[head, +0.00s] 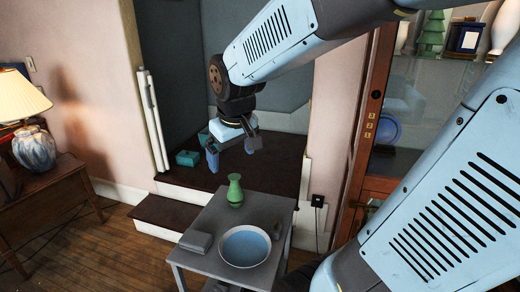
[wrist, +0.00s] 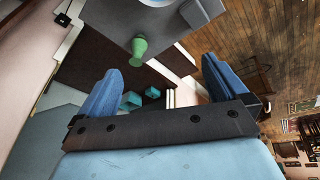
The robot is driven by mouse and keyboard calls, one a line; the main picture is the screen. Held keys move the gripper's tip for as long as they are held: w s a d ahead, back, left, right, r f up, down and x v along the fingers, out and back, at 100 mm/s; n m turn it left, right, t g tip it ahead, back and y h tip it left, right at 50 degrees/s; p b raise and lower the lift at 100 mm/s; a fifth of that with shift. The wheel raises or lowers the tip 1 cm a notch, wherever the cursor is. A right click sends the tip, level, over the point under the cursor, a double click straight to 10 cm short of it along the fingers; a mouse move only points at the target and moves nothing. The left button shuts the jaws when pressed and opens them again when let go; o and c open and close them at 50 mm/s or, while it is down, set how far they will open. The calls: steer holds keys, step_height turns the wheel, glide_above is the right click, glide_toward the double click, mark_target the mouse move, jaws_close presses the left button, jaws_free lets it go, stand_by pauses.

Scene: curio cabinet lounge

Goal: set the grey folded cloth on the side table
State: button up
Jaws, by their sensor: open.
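The grey folded cloth (head: 197,242) lies flat at the left front of a small grey table (head: 212,216), to the left of a blue bowl. It also seems to show in the wrist view (wrist: 194,14), at the top right of the green vase. My gripper (head: 231,158) is open and empty, in the air behind and above the grey table, apart from the cloth. Its two blue fingers are spread wide in the wrist view (wrist: 160,67). A wooden table (head: 50,195) with a lamp stands at the far left. The frames do not settle which table is the side table.
A green vase (head: 235,190) and a blue bowl (head: 245,246) stand on the grey table. Teal boxes (head: 187,158) sit on the dark step (head: 262,165) behind. The lamp (head: 33,145) takes up part of the wooden table. A glass cabinet (head: 410,115) is at right.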

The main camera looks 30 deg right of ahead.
steer(key=s+d+r+m+t, duration=0.1)
steer(key=s+d+r+m, duration=0.1)
steer(key=s+r, duration=0.3)
steer(key=s, duration=0.4)
steer(key=shift+s+d+m+t, duration=0.15)
steer(key=shift+s+m+t, duration=0.15)
steer(key=shift+s, duration=0.05)
stand_by(0.7)
